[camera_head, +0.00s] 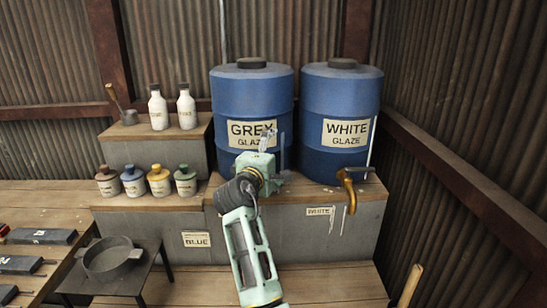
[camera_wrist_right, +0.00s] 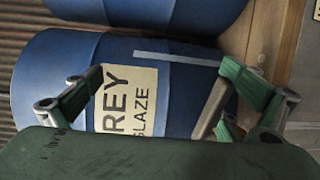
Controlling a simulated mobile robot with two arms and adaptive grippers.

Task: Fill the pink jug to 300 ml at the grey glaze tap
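The grey glaze barrel (camera_head: 251,90) is blue with a "GREY GLAZE" label and stands at the back middle. It also fills much of the right wrist view (camera_wrist_right: 60,85), with its label between my fingers. My right gripper (camera_head: 268,150) is in front of the barrel's lower part; in the right wrist view (camera_wrist_right: 155,95) its fingers are spread apart with nothing held between them. The grey tap cannot be made out; my right gripper and arm cover that area. The pink jug is not seen in either view. My left gripper is not in view.
The white glaze barrel (camera_head: 338,120) stands to the right, with a brass tap (camera_head: 347,185) over the ledge. White bottles (camera_head: 158,112) and small glaze jars (camera_head: 158,182) sit on steps at left. A dark pan (camera_head: 108,262) rests on a low stand. Corrugated walls enclose the area.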

